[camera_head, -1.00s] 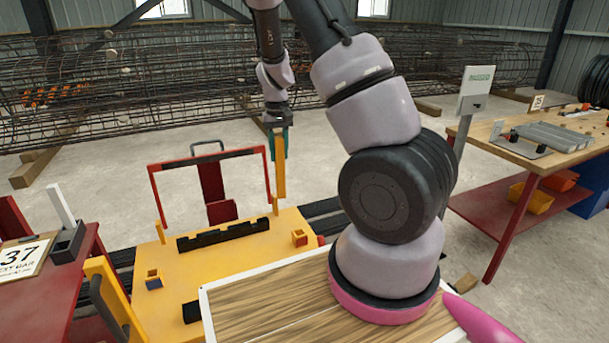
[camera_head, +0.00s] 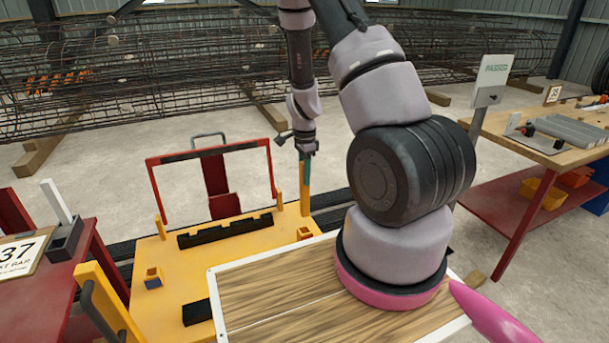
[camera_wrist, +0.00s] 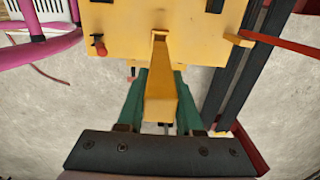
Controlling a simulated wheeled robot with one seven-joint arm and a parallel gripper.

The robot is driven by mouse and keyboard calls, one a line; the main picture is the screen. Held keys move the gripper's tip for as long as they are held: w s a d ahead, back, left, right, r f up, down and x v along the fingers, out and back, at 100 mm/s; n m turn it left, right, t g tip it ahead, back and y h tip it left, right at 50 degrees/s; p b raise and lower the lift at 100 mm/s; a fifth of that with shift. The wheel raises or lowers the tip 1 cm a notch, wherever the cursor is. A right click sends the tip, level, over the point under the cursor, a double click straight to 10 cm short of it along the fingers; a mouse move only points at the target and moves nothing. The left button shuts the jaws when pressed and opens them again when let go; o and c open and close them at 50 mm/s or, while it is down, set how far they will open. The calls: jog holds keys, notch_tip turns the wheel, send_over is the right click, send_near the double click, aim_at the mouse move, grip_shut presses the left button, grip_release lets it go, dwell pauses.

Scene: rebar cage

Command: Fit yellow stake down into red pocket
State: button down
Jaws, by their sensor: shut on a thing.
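My gripper (camera_head: 305,158) points down with its green fingers shut on the upper part of the yellow stake (camera_head: 305,196). The stake hangs roughly upright over the right side of the yellow table. In the wrist view the stake (camera_wrist: 160,90) runs away between the green fingers, its far end over the table's edge. The small red pocket (camera_head: 304,233), a red and yellow block, sits on the table just below the stake's lower end in the head view. The stake looks apart from it, but depth is hard to judge. I cannot make out the pocket in the wrist view.
A short yellow post (camera_head: 278,200) stands close left of the stake. A red frame (camera_head: 210,152) rises behind. A red knob (camera_wrist: 100,47) sits at the table edge.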

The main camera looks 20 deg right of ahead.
send_over(304, 205)
jog(key=w, duration=0.1)
jog(key=shift+w+d+f, duration=0.1)
jog(key=shift+d+f, duration=0.1)
jog(key=shift+f, duration=1.25)
jog(key=shift+w+d+f, duration=0.1)
jog(key=shift+d+f, duration=0.05)
jog(key=shift+f, duration=4.55)
jog(key=shift+c, duration=2.4)
grip_release()
notch_tip(304, 205, up, 11)
jog(key=shift+f, duration=0.1)
